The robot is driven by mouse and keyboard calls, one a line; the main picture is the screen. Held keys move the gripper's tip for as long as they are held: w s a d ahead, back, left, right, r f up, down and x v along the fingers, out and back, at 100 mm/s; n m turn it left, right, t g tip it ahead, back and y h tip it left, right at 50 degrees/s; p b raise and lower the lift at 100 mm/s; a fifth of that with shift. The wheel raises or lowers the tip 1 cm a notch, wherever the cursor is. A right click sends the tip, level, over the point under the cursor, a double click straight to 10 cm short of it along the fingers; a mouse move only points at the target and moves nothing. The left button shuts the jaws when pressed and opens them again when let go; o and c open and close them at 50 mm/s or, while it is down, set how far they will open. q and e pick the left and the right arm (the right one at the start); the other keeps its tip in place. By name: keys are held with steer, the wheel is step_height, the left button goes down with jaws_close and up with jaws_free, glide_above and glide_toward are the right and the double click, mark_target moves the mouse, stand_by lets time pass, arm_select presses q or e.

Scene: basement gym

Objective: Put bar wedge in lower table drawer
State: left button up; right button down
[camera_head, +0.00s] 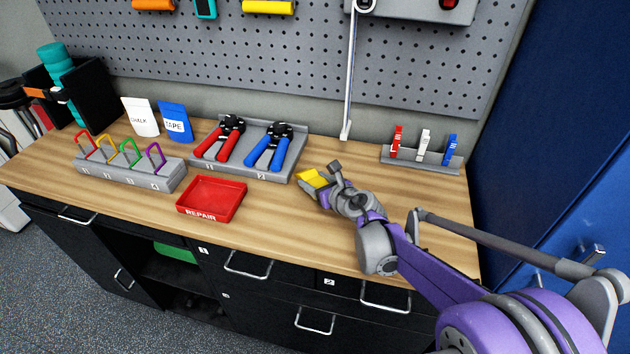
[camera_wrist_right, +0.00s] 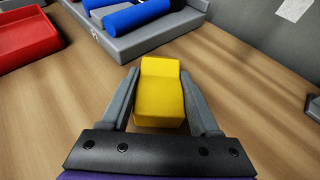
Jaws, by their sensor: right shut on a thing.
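The bar wedge (camera_wrist_right: 160,92) is a yellow block with a raised step. It sits between the two fingers of my right gripper (camera_wrist_right: 162,105) in the right wrist view. In the head view the wedge (camera_head: 311,180) shows at the tip of my right gripper (camera_head: 322,186), over the wooden table top right of the pliers tray. I cannot tell whether it touches the table. The lower drawer (camera_head: 285,322) is a black front with a silver handle, below the upper drawers, and looks shut. My left gripper is not in view.
A red REPAIR tray (camera_head: 211,199) and a grey tray (camera_head: 293,160) with red and blue pliers lie left of my gripper. A grey rack (camera_head: 421,158) with clips stands at the right back. Upper drawers (camera_head: 246,262) look shut. A blue cabinet (camera_head: 560,130) borders the right.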

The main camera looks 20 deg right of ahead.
steer(key=shift+c, duration=0.6)
jaws_free()
steer(key=shift+f, duration=0.1)
